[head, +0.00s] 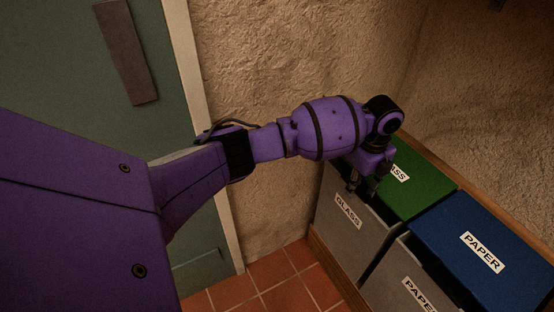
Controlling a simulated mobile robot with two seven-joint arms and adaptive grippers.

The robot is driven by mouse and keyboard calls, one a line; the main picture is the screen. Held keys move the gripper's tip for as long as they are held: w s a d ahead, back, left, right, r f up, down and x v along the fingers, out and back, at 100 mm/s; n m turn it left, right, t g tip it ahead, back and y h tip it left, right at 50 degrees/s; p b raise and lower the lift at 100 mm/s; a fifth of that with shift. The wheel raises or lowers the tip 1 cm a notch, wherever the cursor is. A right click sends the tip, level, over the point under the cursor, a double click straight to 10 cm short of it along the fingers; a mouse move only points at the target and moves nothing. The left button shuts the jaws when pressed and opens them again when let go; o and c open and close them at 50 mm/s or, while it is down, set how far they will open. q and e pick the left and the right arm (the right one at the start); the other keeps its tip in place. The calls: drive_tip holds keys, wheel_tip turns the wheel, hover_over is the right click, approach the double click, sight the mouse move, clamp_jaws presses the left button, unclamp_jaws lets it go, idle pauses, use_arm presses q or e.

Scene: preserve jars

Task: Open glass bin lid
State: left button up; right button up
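The glass bin (368,226) is a grey box with a "GLASS" label on its front. Its green lid (422,182) lies over the top and appears down. A second label on the lid is partly covered by my arm. My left gripper (363,186) is at the front left edge of the lid, pointing down. Its two dark fingers look apart, with nothing visible between them. I cannot tell whether they touch the lid or the bin rim. My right gripper is out of view.
A paper bin (414,284) with a blue lid (490,250) stands right beside the glass bin. A wooden edge (337,268) runs along the bins' base. A rough plaster wall (470,100) is close behind. A green door (60,70) is at left. Tiled floor (270,275) in front is clear.

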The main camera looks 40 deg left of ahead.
use_arm(q)
drive_tip(key=shift+r, duration=0.1)
clamp_jaws()
